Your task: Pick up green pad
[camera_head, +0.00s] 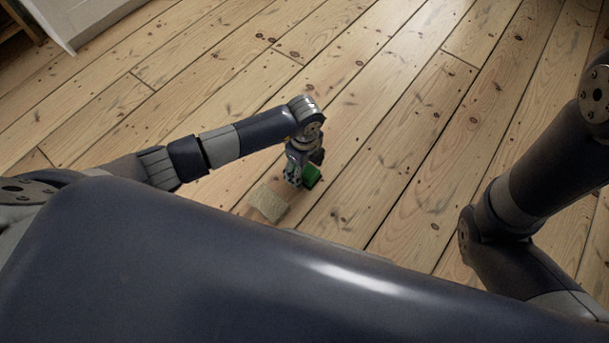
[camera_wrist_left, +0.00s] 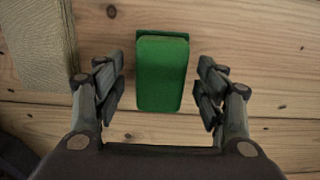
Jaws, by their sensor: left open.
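The green pad (camera_head: 312,175) lies beneath my left gripper (camera_head: 299,178) in the head view, partly hidden by it. In the left wrist view the green pad (camera_wrist_left: 162,72) is a rounded block, upright in the picture, between the two fingers. My left gripper (camera_wrist_left: 160,90) is open, with a finger on each side of the pad and a visible gap to both. I cannot tell the exact height of the fingertips over the floor. My right gripper is not in view; only part of my right arm shows at the right.
A tan woven block (camera_head: 268,203) lies just left of the pad, and it also shows at the upper left of the left wrist view (camera_wrist_left: 38,45). A white panel (camera_head: 85,20) stands at the far upper left. The floorboards beyond and to the right are clear.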

